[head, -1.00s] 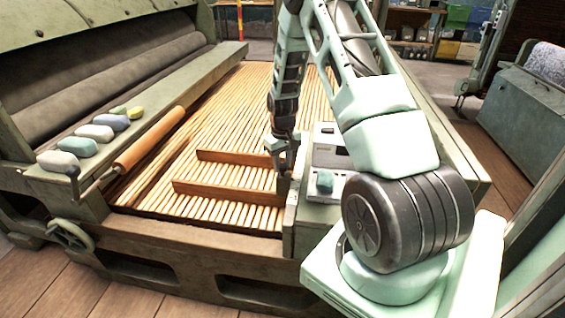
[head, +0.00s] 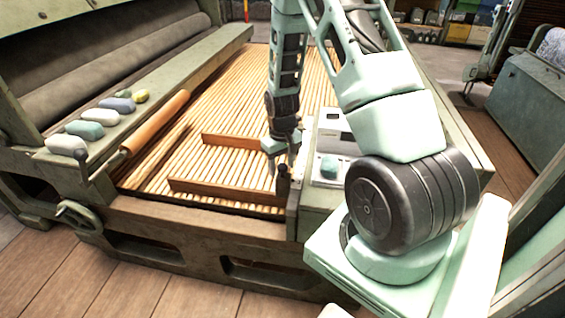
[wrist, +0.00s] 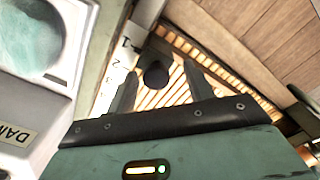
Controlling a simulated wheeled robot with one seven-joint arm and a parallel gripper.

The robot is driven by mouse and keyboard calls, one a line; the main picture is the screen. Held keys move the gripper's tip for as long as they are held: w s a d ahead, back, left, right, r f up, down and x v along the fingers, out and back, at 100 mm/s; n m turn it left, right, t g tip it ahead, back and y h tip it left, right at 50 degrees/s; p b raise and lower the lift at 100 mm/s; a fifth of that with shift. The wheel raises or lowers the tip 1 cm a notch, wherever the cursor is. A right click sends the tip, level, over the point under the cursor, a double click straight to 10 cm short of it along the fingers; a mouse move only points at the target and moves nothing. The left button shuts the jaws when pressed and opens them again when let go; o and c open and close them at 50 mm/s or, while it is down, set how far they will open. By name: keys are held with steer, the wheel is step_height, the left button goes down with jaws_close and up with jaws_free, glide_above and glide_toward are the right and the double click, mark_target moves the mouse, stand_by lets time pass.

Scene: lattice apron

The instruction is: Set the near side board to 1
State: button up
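The near side board (head: 225,193) is a long brown board lying across the wooden slats, the nearer of two. A dark knob (head: 283,174) stands at its right end, by the rail. My gripper (head: 281,157) is just above the knob, pointing down. In the wrist view my gripper (wrist: 160,88) is open, with one finger on each side of the round dark knob (wrist: 155,75) and gaps between. A pale scale (wrist: 120,60) runs beside the knob, with a 1 legible and another mark lower down. The board's exact reading is unclear.
A second brown board (head: 235,143) lies farther back on the slats (head: 240,90). A pale control box with a teal button (head: 329,166) stands right of the rail. An orange roller (head: 155,122) and several coloured lumps (head: 86,130) lie along the left side.

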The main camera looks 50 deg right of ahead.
steer(key=shift+d+r, duration=0.1)
steer(key=shift+r, duration=0.4)
step_height(320, 180, up, 16)
steer(key=p, duration=0.1)
steer(key=shift+r+p, duration=0.25)
steer(key=shift+p, duration=0.1)
steer(key=s+a+r+n+p, duration=0.15)
steer(key=a+r, duration=0.25)
steer(key=a, duration=0.7)
steer(key=s+a+r+n+p, duration=0.1)
steer(key=a+r+n+p, duration=0.25)
steer(key=a, duration=0.75)
steer(key=s+a+r+n+p, duration=0.1)
steer(key=s+a+r+n, duration=0.1)
steer(key=s+a, duration=0.5)
steer(key=s+a+r+n+p, duration=0.1)
steer(key=s+a+r+n, duration=0.2)
steer(key=s+a, duration=0.4)
steer(key=s+r, duration=0.1)
steer(key=s, duration=0.2)
steer(key=shift+a+n+y+p, duration=0.25)
steer(key=shift+n+y+p, duration=0.05)
steer(key=shift+p, duration=0.1)
